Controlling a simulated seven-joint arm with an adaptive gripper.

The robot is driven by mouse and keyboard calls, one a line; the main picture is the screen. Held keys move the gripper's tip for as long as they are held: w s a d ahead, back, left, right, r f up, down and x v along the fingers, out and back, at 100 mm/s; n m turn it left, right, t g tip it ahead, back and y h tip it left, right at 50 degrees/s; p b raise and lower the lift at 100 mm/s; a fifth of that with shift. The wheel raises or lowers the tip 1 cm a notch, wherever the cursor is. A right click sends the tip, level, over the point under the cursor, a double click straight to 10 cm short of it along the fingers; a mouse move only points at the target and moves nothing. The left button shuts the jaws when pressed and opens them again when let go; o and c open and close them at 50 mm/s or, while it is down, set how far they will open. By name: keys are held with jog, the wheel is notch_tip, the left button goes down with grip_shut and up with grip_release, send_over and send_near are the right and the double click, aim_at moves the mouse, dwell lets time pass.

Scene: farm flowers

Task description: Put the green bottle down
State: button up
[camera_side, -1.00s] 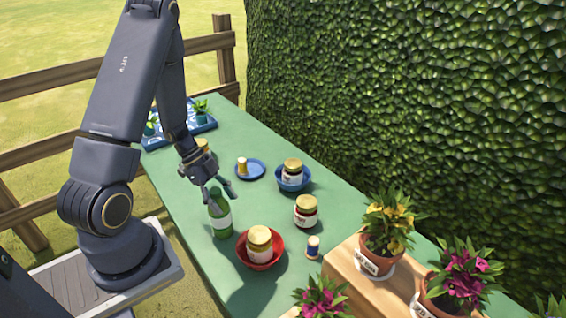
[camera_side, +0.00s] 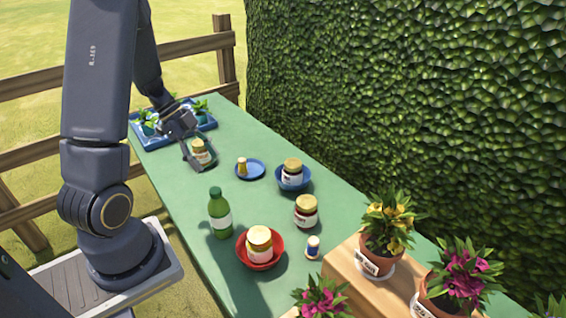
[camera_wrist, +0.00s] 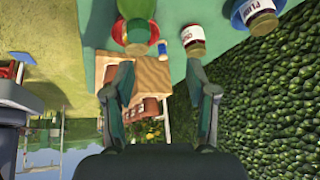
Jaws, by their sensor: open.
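The green bottle (camera_side: 220,214), with a white label and dark green cap, stands upright on the green table (camera_side: 250,205), left of the red bowl. My gripper (camera_side: 203,164) is open and empty, farther back along the table and apart from the bottle. In the side view it overlaps a jar with a yellow lid (camera_side: 199,149). The wrist view shows nothing between the open fingers (camera_wrist: 163,90). The bottle shows at the top of the wrist view (camera_wrist: 135,9), cut off by the edge.
A red bowl (camera_side: 244,262) with a jar is right of the bottle. Nearby are another jar (camera_side: 306,213), a small spool (camera_side: 313,247), a blue bowl (camera_side: 293,184) with a jar, and a blue plate (camera_side: 262,172). Flower pots stand front right; a tray (camera_side: 151,143) is behind.

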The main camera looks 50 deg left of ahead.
jog(key=w+a+r+n+t+y, duration=0.1)
jog(key=w+a+r+t+y, duration=0.1)
jog(key=w+r+t+y, duration=0.45)
jog(key=w+d+r+n+y, duration=0.1)
jog(key=w+r+n+y, duration=0.2)
jog(key=r, duration=0.4)
jog(key=w+d+r+n+y, duration=0.1)
jog(key=w+r+n, duration=0.25)
jog(key=r, duration=0.25)
jog(key=s+d+f+n+g+h, duration=0.1)
jog(key=s+d+n+g+h, duration=0.1)
jog(key=s+d, duration=0.6)
jog(key=s+d+f+n+g+h, duration=0.1)
jog(key=s+d+n+g+h, duration=0.1)
jog(key=s+d, duration=0.7)
jog(key=shift+d+f+n+h, duration=0.35)
jog(key=shift+d+n+h, duration=0.35)
jog(key=shift+d, duration=0.4)
jog(key=shift+s, duration=0.1)
